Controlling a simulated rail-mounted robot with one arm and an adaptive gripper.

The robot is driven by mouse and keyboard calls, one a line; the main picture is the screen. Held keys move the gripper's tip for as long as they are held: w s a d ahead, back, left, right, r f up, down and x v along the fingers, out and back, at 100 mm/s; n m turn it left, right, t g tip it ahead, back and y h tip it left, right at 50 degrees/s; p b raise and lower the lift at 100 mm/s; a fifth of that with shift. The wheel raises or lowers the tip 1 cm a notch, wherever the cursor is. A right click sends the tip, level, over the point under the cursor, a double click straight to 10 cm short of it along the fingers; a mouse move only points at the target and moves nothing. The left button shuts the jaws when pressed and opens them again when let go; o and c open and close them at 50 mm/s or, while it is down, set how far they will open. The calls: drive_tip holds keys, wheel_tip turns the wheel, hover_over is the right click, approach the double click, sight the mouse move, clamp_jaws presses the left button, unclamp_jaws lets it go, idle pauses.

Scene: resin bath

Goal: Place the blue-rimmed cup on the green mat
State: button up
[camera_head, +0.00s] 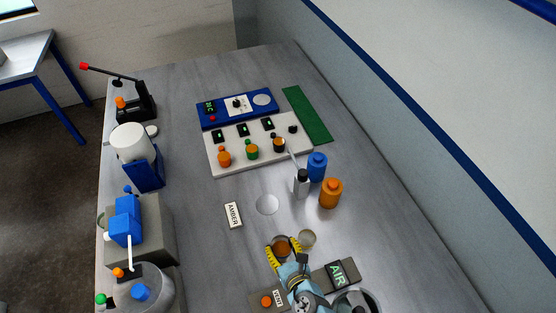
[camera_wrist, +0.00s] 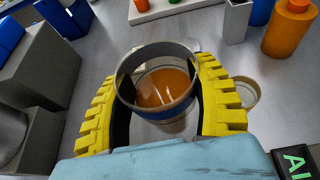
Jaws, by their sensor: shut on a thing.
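The blue-rimmed cup (camera_wrist: 178,119) is between the yellow ribbed fingers of my gripper (camera_wrist: 163,72), with amber liquid inside. My gripper is shut on its sides. In the head view, the cup (camera_head: 282,246) and my gripper (camera_head: 283,242) are near the front of the bench. I cannot tell whether the cup's base touches the bench. The green mat (camera_head: 307,114) lies flat at the back right, right of the control panels, bare and far from my gripper. It is not in the wrist view.
A small clear cup (camera_head: 307,238) stands just right of the held cup. An orange bottle (camera_head: 330,193), a blue bottle (camera_head: 317,166) and a grey container (camera_head: 302,184) stand between my gripper and the mat. An AMBER label (camera_head: 233,215) and white disc (camera_head: 267,204) lie ahead.

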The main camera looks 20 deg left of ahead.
drive_tip(key=shift+w+d+r, duration=0.35)
drive_tip(key=shift+d+r, duration=0.1)
drive_tip(key=shift+d, duration=0.15)
drive_tip(key=w+d+r+n+g, duration=0.1)
drive_tip(key=w+d+r, duration=0.3)
drive_tip(key=r, duration=0.5)
drive_tip(key=w+d+r+n+y, duration=0.1)
drive_tip(key=w+d+r, duration=0.4)
drive_tip(key=d+r, duration=0.3)
drive_tip(key=shift+w+d+r+g+y, duration=0.2)
drive_tip(key=shift+w+r+g+y, duration=0.15)
drive_tip(key=shift+r, duration=0.35)
drive_tip(key=shift+r, duration=0.1)
